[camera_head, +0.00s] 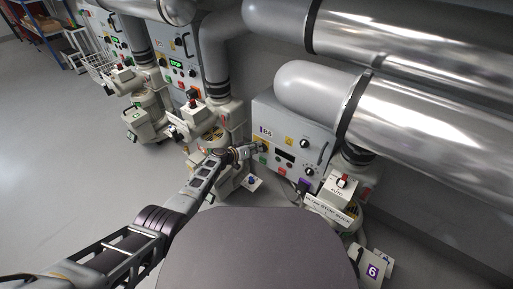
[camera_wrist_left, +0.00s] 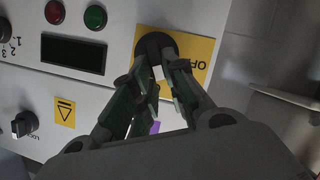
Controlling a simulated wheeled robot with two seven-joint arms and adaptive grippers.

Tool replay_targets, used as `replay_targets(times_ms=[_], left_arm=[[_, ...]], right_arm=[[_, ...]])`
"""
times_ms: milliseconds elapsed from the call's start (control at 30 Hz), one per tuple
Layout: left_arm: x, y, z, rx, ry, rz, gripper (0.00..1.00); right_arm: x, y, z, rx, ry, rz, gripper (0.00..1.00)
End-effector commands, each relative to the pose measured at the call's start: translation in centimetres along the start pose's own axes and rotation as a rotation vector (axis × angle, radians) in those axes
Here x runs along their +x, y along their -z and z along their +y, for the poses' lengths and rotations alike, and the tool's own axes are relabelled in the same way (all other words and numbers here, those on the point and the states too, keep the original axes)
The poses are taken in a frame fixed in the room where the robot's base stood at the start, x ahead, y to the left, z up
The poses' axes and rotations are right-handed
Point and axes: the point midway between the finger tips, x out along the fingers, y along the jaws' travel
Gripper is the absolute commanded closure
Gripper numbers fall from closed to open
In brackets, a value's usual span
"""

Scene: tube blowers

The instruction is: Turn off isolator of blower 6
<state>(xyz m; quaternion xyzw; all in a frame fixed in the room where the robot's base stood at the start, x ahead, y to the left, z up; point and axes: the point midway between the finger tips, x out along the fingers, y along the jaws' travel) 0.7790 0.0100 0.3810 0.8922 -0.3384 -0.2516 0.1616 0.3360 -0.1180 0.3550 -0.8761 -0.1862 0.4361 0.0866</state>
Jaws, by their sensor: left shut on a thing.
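The grey control panel marked B6 (camera_head: 280,122) stands at the centre right in the head view. My left gripper (camera_head: 256,148) reaches its left edge from the lower left. In the left wrist view the left gripper (camera_wrist_left: 164,66) has its fingertips closed on the black isolator knob (camera_wrist_left: 153,43). The knob sits on a yellow plate (camera_wrist_left: 202,48) with upside-down "OFF" lettering. Fingers hide part of the knob and plate, so I cannot tell the knob's exact angle. My right gripper is in neither view.
The panel also carries a red button (camera_wrist_left: 54,12), a green button (camera_wrist_left: 95,17), a dark display (camera_wrist_left: 73,54) and another black knob (camera_wrist_left: 25,125). Large metal pipes (camera_head: 420,110) run above right. Other blower panels (camera_head: 183,65) stand at the left. Open floor (camera_head: 60,150) lies left.

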Motion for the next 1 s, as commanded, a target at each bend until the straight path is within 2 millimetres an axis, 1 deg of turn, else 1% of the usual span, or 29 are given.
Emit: replay_targets(times_ms=[33, 433, 1000], left_arm=[[0.03, -0.22, -0.03, -0.018, -0.007, -0.003, 1.00], [0.03, -0.25, -0.35, -0.112, -0.045, -0.003, 1.00], [0.03, -0.31, -0.40, -0.134, -0.056, -0.004, 1.00]], right_arm=[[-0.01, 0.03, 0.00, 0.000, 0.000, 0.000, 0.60], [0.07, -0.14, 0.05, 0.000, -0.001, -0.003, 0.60], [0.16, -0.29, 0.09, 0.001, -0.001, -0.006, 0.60]])
